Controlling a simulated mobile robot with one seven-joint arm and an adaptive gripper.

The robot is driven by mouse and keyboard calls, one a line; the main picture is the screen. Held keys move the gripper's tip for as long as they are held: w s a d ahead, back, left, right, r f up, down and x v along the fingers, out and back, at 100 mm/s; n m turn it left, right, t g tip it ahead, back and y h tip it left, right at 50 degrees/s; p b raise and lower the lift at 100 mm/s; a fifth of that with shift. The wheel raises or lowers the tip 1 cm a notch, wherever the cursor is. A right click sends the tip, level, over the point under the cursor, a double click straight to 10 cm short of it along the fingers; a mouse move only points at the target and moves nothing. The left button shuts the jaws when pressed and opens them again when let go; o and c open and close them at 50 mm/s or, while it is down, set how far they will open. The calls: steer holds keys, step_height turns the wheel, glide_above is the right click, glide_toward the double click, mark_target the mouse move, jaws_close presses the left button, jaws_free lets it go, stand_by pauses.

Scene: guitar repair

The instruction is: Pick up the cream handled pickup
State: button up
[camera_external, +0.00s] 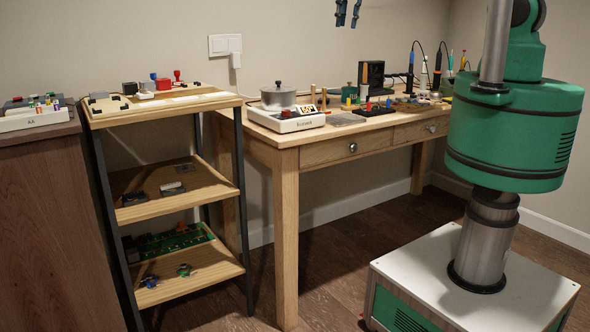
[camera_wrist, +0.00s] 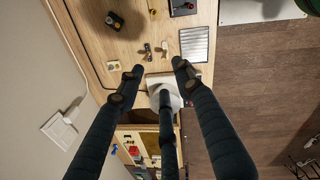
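I cannot single out the cream handled pickup for certain. In the wrist view a small cream block (camera_wrist: 113,65) lies near the table's wall-side edge, a possible match. Small pale pieces also lie on the shelf unit's middle board, one of them a whitish block (camera_external: 171,187). My gripper has dark blue fingers. Its tips hang in the air at the top of the external view (camera_external: 347,24), apart from everything below. In the wrist view the fingers (camera_wrist: 157,74) are spread, with nothing between them, above the table end with the white scale and pot.
The wooden table (camera_external: 322,156) carries a pot (camera_external: 278,97) on a white scale (camera_external: 286,121), a grey ribbed plate (camera_external: 346,119) and several tools farther right. A three-level shelf unit (camera_external: 165,105) stands left of it, with small parts on each level. A brown cabinet (camera_external: 38,220) is at far left.

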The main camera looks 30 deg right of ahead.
mark_target(324, 93)
steer(key=w+a+f+n, duration=0.1)
steer(key=a+f+n, duration=0.2)
steer(key=f, duration=0.3)
steer(key=w+a+f+n+g, duration=0.1)
steer(key=a+f+n, duration=0.2)
steer(key=f+n, duration=0.2)
steer(key=shift+w+a+f, duration=0.3)
steer(key=shift+w+f, duration=0.05)
steer(key=shift+f, duration=0.1)
steer(key=shift+f, duration=0.15)
steer(key=shift+f+b, duration=0.6)
steer(key=shift+f, duration=3.6)
steer(key=shift+d+f+b, duration=0.1)
steer(key=shift+f+b, duration=0.75)
steer(key=shift+f, duration=1.7)
jaws_close()
